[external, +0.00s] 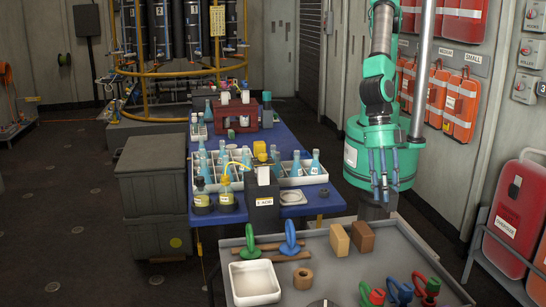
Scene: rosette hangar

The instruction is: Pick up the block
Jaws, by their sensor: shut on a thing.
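My gripper (383,188) hangs with its grey-blue fingers pointing down, above the back edge of the grey tray table (420,262). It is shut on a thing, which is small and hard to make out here. A dark grey blocky shape (376,208) shows right under the fingertips; I cannot tell whether it is the held thing or something behind. A tan block (340,240) and a brown block (363,237) stand side by side on the tray table, below and left of the fingers, apart from them.
A blue bench (285,135) with bottles stands behind. Red cases (520,215) stand at right.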

